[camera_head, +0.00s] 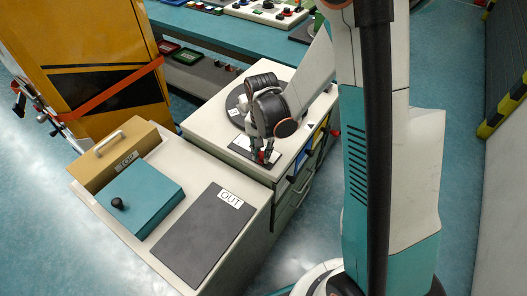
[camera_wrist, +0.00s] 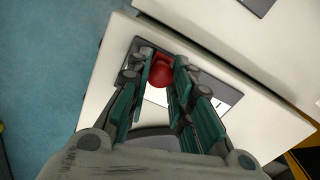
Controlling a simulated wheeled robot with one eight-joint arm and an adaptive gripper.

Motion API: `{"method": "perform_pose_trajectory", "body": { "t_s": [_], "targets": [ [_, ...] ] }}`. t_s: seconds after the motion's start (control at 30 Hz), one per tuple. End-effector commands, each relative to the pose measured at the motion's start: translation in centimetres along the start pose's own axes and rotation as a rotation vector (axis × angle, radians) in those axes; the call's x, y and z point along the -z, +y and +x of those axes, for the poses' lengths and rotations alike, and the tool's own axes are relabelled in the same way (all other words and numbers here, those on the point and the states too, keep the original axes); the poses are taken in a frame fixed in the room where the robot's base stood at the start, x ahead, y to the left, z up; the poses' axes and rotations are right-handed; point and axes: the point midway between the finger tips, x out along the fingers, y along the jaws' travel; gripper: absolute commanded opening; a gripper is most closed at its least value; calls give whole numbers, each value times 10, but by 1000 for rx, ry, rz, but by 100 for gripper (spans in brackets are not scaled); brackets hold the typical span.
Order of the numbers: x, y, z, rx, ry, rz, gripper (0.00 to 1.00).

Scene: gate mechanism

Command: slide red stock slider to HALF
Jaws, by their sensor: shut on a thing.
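In the wrist view, the red stock slider (camera_wrist: 160,72) has a rounded red knob, and it sits between the two fingers of my gripper (camera_wrist: 163,75). The fingers are shut on it. The slider stands on a dark grey plate (camera_wrist: 137,48) on a white top. A white label strip (camera_wrist: 224,93) shows beside the right finger, mostly hidden, so its position marks cannot be read. In the head view, my gripper (camera_head: 263,157) points down at the dark plate (camera_head: 246,147), with a bit of the red slider (camera_head: 263,156) showing between its fingertips.
A beige cabinet (camera_head: 205,124) carries the plate and a dark round disc. In front, a second pale top (camera_head: 143,243) holds a grey OUT pad (camera_head: 204,236), a teal box with a black knob (camera_head: 140,199) and a tan handled box (camera_head: 113,155). A yellow cabinet (camera_head: 88,55) stands behind left.

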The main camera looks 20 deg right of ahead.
Motion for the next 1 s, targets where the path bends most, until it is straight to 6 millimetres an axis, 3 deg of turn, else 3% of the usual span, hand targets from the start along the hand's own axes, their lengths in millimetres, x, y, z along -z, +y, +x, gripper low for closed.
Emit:
{"method": "perform_pose_trajectory", "body": {
  "t_s": [0.2, 0.3, 0.6, 0.63, 0.7, 1.0],
  "targets": [
    [12, -41, 2, -1, 1, -2, 0],
    [14, -50, 1, -1, 2, -1, 0],
    [15, -52, 0, 0, 2, 0, 0],
    [15, -52, 0, 0, 2, 0, 25],
    [15, -52, 0, 0, 2, 0, 41],
    [14, -52, 0, 0, 1, 0, 42]
  ]
}}
